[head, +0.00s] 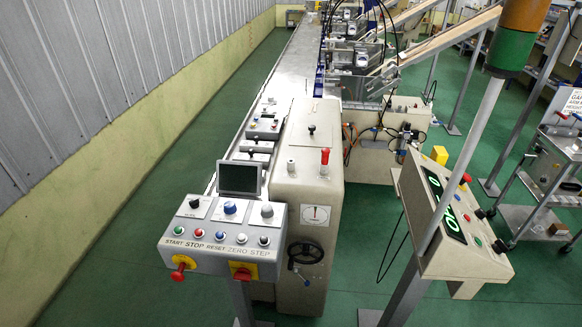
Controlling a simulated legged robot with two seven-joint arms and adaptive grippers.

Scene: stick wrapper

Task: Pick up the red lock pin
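A small upright red piece (325,157), which looks like the red lock pin, stands on the top right edge of the beige machine cabinet (312,185). Its lower part meets a pale base on the cabinet; how it is fixed there is too small to tell. Neither of my grippers shows in the head view, so nothing is seen touching the pin.
A control panel (225,236) with knobs, buttons and a small screen (239,178) stands in front left of the cabinet. A black handwheel (306,253) is on the cabinet front. A slanted console (455,225) and grey post stand at right. Green floor (350,265) lies between.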

